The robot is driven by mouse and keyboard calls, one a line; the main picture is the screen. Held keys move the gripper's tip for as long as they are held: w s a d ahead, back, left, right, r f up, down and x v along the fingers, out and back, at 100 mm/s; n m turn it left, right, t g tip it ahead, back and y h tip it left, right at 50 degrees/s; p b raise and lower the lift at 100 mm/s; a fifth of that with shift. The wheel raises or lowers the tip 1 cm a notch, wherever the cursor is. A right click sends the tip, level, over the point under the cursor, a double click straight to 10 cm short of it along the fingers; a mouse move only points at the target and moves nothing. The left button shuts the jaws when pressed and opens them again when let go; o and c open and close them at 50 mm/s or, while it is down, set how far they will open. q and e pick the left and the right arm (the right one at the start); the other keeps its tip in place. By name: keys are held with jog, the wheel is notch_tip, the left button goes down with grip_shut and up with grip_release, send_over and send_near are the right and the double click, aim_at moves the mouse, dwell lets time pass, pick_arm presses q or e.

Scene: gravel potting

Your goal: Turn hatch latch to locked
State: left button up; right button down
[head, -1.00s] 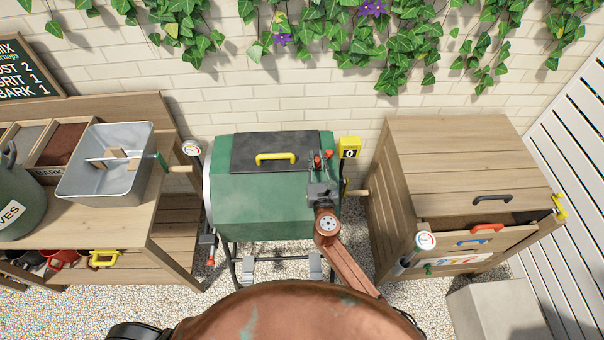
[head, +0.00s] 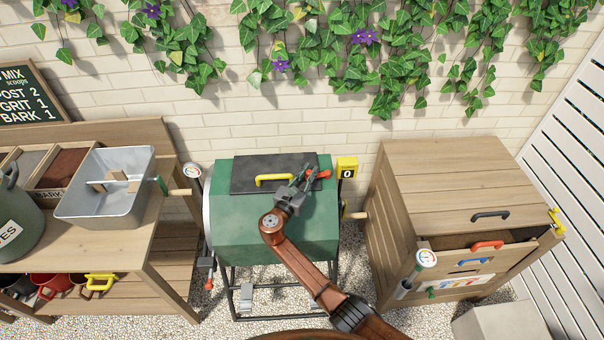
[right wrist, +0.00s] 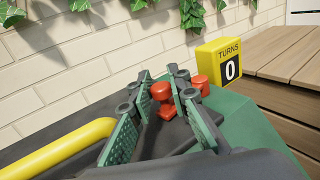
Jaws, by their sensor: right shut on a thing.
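The green drum (head: 230,222) stands in the middle with a dark hatch (head: 243,172) on top and a yellow handle (head: 274,178) on the hatch. The red hatch latch (head: 310,173) is at the hatch's right end; in the right wrist view its red knob (right wrist: 164,92) sits between my fingers. A second red piece (right wrist: 202,83) shows just beyond the right finger. My right gripper (right wrist: 160,84) is shut on the latch, reaching in from the lower right in the head view (head: 305,180). The fingers partly hide the latch's base. My left gripper is out of view.
A yellow turns counter (head: 347,167) reading 0 stands close right of the latch. A wooden bench (head: 120,225) with a metal tub (head: 95,208) is at left. A wooden cabinet (head: 440,190) is at right. Ivy hangs on the brick wall behind.

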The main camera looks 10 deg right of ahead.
dwell(0.3)
jog(key=c, duration=1.8)
grip_release()
jog(key=shift+v, duration=3.95)
